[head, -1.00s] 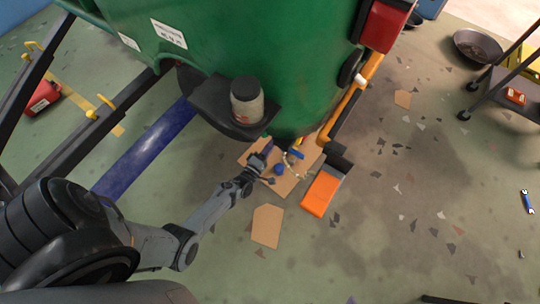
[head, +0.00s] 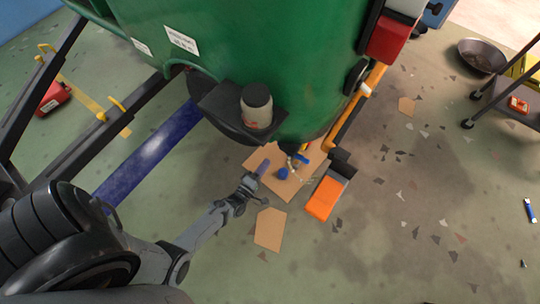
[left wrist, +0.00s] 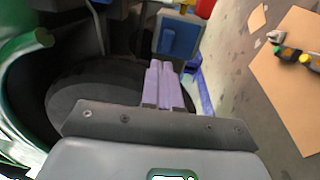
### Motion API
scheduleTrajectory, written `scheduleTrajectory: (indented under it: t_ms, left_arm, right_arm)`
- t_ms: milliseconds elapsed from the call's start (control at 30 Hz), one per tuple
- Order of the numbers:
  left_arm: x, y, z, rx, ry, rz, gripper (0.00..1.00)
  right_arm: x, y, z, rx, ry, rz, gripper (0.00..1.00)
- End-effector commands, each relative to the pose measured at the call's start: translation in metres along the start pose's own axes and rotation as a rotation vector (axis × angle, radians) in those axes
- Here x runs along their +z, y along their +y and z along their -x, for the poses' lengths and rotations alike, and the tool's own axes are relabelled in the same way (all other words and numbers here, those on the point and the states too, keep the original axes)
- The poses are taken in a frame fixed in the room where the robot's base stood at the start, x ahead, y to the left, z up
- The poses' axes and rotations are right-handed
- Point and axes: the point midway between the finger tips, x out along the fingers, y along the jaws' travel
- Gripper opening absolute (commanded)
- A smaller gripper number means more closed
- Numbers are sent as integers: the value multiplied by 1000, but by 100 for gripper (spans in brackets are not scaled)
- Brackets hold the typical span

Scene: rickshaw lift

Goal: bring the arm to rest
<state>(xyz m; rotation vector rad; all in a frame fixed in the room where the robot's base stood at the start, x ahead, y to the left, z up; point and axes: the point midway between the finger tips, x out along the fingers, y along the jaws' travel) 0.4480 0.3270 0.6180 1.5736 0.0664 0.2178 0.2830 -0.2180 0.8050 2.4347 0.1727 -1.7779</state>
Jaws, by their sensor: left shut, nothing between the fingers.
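My left gripper (head: 260,170) is shut and empty, low beside the green rickshaw body (head: 270,50). In the head view it shows near the edge of the cardboard sheet on the floor; I cannot tell its height above it. In the left wrist view its purple fingers (left wrist: 163,85) lie together, with a dark round wheel-like part (left wrist: 80,95) behind them and a blue block (left wrist: 180,38) beyond. My right gripper is in no view.
A jar (head: 257,106) stands on a black ledge of the rickshaw. The cardboard (head: 290,188) carries small blue items, with an orange-and-black block (head: 324,197) beside it. A dark pan (head: 482,55) and cart stand at right.

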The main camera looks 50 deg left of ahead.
Motion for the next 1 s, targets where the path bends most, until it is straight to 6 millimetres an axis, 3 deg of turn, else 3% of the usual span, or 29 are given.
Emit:
scheduleTrajectory:
  t_ms: [200, 567, 733, 867, 1000]
  left_arm:
    - [0, 6, 40, 2, 0, 0, 0]
    - [0, 7, 71, -1, 0, 0, 0]
    - [-8, -3, 99, -41, -29, -27, 0]
    - [-2, 32, 89, 23, -121, -94, 0]
    - [25, 66, 64, -15, -264, -252, 0]
  right_arm:
    - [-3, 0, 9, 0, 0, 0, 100]
    - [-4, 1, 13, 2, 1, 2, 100]
    - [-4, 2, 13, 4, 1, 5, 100]
    - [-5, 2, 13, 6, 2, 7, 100]
    - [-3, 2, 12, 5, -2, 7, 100]
